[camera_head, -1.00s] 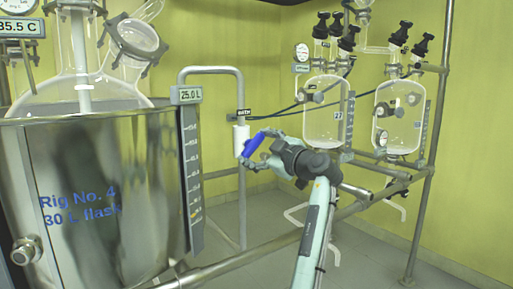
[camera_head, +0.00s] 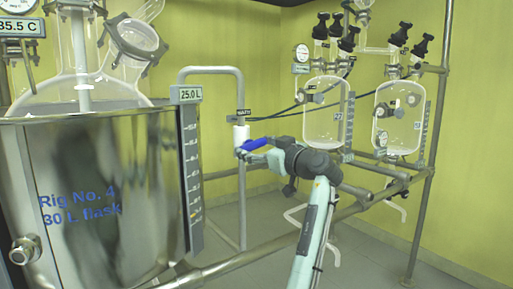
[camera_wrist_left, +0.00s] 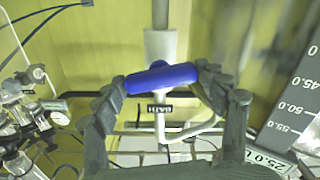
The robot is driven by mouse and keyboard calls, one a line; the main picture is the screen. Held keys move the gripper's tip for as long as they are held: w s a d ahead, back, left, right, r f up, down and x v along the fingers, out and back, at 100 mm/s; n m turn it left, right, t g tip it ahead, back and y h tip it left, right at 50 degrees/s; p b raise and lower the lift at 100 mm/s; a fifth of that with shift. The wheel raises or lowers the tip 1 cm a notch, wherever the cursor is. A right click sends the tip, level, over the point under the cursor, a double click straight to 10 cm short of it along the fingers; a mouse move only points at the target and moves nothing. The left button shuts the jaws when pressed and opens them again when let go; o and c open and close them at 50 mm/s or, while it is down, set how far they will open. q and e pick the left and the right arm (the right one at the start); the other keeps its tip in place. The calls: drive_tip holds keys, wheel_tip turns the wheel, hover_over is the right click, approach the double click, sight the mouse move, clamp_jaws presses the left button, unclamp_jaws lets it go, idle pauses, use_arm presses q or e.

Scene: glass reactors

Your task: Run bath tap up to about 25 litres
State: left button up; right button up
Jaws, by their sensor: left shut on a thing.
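The bath tap is a white body (camera_head: 241,134) on a grey pipe, with a blue lever handle (camera_head: 257,144) that now lies nearly level. My left gripper (camera_head: 255,149) is shut on the blue handle. In the left wrist view the blue handle (camera_wrist_left: 160,78) lies between the two grey fingers, above a small BATH label (camera_wrist_left: 150,111). A readout (camera_head: 187,94) on the bath shows 25.0 L. Below it is a dark level scale (camera_head: 191,175). My right gripper is not in view.
The large steel bath (camera_head: 100,245), marked Rig No. 4, 30 L flask, stands at the left with a glass flask (camera_head: 80,90) in it. A metal rail (camera_head: 265,250) crosses the front. Glass vessels (camera_head: 325,122) hang on a frame at the right.

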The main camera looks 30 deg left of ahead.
use_arm(q)
drive_tip(key=shift+m, duration=1.2)
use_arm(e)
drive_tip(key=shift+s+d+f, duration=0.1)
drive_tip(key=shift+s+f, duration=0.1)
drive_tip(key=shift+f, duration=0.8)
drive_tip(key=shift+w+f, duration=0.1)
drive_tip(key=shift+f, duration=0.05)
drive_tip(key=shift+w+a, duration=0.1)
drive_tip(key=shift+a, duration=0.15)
use_arm(q)
drive_tip(key=o, duration=1.2)
drive_tip(key=shift+c, duration=0.2)
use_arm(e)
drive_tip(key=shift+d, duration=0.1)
use_arm(q)
drive_tip(key=v, duration=1.2)
